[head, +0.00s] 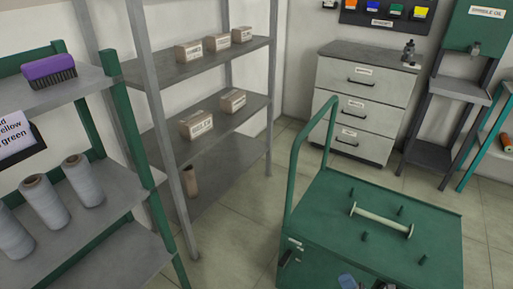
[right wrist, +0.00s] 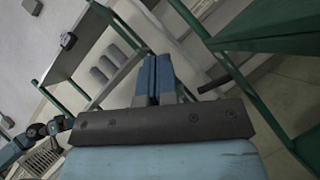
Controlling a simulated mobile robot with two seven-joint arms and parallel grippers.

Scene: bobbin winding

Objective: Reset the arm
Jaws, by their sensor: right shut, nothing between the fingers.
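My right gripper (head: 352,282) shows only partly at the bottom edge of the head view, in front of the green cart (head: 335,193). In the right wrist view its two blue fingers (right wrist: 155,78) are together, shut with nothing between them. My left gripper does not show in the head view. A pale bobbin (head: 381,220) lies on the cart top among several short green pegs, apart from my gripper.
A green-framed rack at left holds grey thread cones (head: 45,202) and a purple brush (head: 49,70). Shelves behind carry small boxes (head: 197,124). A drawer cabinet (head: 364,103) stands at the back. Tiled floor (head: 240,215) is free between shelves and cart.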

